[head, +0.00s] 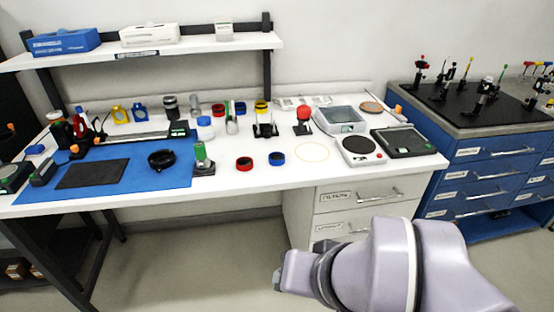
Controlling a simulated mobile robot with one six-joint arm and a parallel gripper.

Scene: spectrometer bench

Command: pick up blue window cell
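A short round blue cell (277,158) with a dark top lies on the white bench near its front edge, and looks like the blue window cell. A similar red cell (244,163) lies just left of it, apart from it. Only part of my arm shows at the lower right, in front of the bench and well below the blue cell. My gripper's fingers do not show. Nothing covers the blue cell.
A green-topped post (201,158) stands left of the cells, and a thin yellow ring (312,152) lies to the right. A hotplate-like device (361,151) stands further right. Behind are a red-topped piece (303,120) and small mounts. The bench front (262,181) is clear.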

